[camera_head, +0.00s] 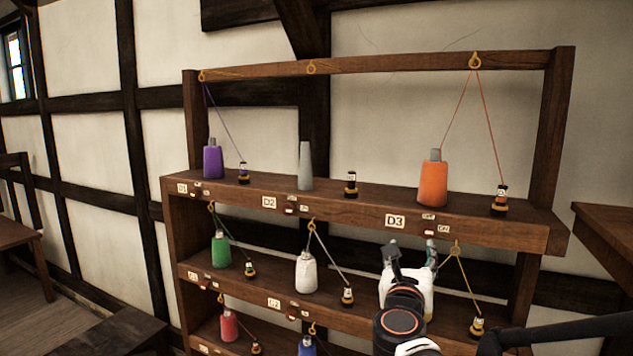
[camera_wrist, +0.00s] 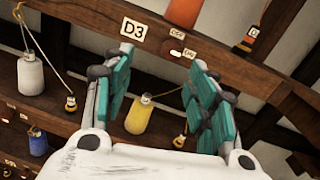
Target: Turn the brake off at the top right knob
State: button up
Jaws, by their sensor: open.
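The top right brake knob (camera_wrist: 176,53) is a small pale piece on a reddish mount, on the front board of the top shelf, right of the D3 label (camera_wrist: 132,30). A white tag (camera_wrist: 177,34) sits above it and another tag (camera_wrist: 190,54) beside it. In the head view the knob (camera_head: 429,227) is small, between its tags, so its setting is hard to tell. My gripper (camera_head: 411,250) is just below the D3 board in the head view. In the wrist view my gripper (camera_wrist: 160,75) is open and empty, its teal-padded fingers apart, with the knob ahead beyond the fingertips.
Above D3 stand an orange spool (camera_head: 432,183) and a dark bobbin (camera_head: 500,201), joined by red thread through a top ring. A yellow spool (camera_wrist: 140,115) is on the shelf below, behind my fingers. A white spool (camera_head: 306,272) is left of my gripper. A wooden table (camera_head: 606,225) stands right.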

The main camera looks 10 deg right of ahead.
aim_at(426, 231)
jog(key=w+d+m+p, duration=0.1)
jog(key=w+d, duration=0.4)
jog(key=w+d+m+g+p, duration=0.1)
jog(key=w+d, duration=0.3)
jog(key=w, duration=0.1)
jog(key=shift+w+d+m+h, duration=0.3)
jog(key=shift+w+d+h, duration=0.05)
jog(key=shift+d+h, duration=0.05)
jog(key=c, duration=1)
